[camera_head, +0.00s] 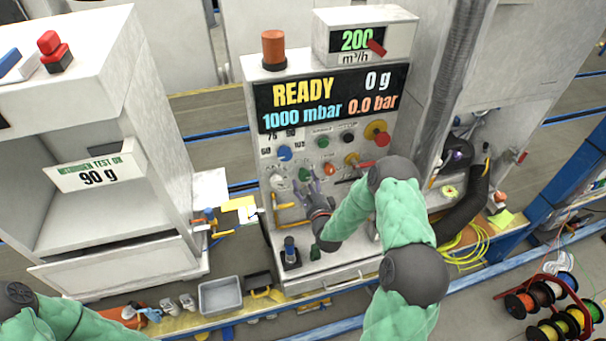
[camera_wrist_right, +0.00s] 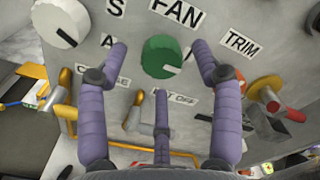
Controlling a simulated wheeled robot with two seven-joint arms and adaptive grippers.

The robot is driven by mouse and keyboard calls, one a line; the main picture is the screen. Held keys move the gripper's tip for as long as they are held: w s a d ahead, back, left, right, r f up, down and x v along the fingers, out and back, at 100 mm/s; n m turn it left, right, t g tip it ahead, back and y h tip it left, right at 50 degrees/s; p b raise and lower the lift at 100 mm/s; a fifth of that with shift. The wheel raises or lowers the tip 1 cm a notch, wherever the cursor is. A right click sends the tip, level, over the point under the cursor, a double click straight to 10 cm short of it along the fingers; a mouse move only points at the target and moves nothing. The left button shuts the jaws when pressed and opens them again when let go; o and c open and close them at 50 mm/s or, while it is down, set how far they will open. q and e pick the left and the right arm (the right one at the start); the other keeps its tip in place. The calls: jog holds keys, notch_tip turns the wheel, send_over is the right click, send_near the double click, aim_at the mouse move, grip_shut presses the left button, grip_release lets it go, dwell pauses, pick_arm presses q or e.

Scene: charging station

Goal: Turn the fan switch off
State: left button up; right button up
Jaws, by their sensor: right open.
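The fan switch is a green round knob (camera_wrist_right: 166,57) under the FAN label, with a white pointer line toward its lower right. It also shows on the panel in the head view (camera_head: 305,174). My right gripper (camera_wrist_right: 161,70) is open in front of the panel, with its purple fingers to the left and right of the green knob and a third finger below it. In the head view my right gripper (camera_head: 311,190) reaches up toward the knob. I cannot tell whether any finger touches it. My left gripper is out of view; only part of my left arm shows.
A white knob (camera_wrist_right: 60,22) is left of the fan knob. A red-handled yellow valve (camera_wrist_right: 272,98) is at the right. Orange handles (camera_wrist_right: 70,112) stick out below. The display panel (camera_head: 330,97) reads READY. A grey bin (camera_head: 220,295) sits at the front.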

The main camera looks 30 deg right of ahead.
aim_at(305, 178)
jog(key=shift+x, duration=2)
jog(key=c, duration=1.1)
